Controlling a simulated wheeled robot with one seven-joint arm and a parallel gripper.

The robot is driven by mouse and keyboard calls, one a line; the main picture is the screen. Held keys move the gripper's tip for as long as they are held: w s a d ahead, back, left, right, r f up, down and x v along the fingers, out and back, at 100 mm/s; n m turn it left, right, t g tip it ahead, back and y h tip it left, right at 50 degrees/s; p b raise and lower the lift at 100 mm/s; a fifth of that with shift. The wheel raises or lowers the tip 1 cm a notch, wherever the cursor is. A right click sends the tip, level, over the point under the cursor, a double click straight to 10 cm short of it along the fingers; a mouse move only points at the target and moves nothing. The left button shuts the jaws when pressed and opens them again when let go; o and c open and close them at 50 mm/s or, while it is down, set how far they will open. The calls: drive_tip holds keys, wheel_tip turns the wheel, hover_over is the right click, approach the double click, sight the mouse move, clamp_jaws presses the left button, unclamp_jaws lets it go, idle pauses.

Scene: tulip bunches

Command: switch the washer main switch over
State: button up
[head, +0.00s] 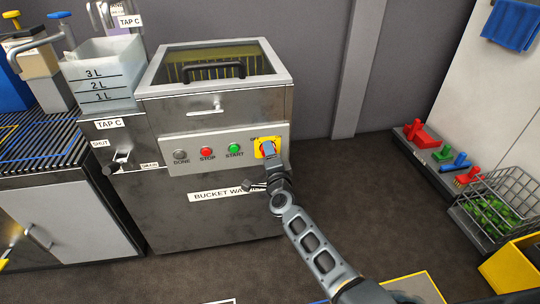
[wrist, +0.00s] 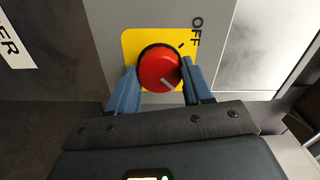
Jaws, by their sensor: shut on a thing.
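The washer main switch is a red rotary knob (wrist: 158,66) on a yellow plate (wrist: 130,42) with a black tick and the word OFF beside it. A pale pointer mark on the knob's face points to the lower right in the wrist view, away from the tick. My gripper (wrist: 160,78) has one blue finger on each side of the knob and is shut on it. In the head view my gripper (head: 268,151) reaches the yellow plate (head: 259,148) at the right end of the control panel, and hides most of the knob.
The bucket washer (head: 214,104) has a handled lid on top. Grey DONE, red STOP (head: 206,152) and green START (head: 234,148) buttons sit left of the switch. A graduated bucket (head: 103,75) stands at left. A wire basket (head: 500,205) stands at right; floor between is clear.

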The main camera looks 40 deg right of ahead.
drive_tip(key=o, duration=1)
drive_tip(key=shift+o, duration=0.2)
drive_tip(key=p+v, duration=0.2)
drive_tip(key=v, duration=0.5)
drive_tip(key=shift+s+a+p, duration=0.2)
drive_tip(key=shift+s+p, duration=0.1)
drive_tip(key=shift+s, duration=0.05)
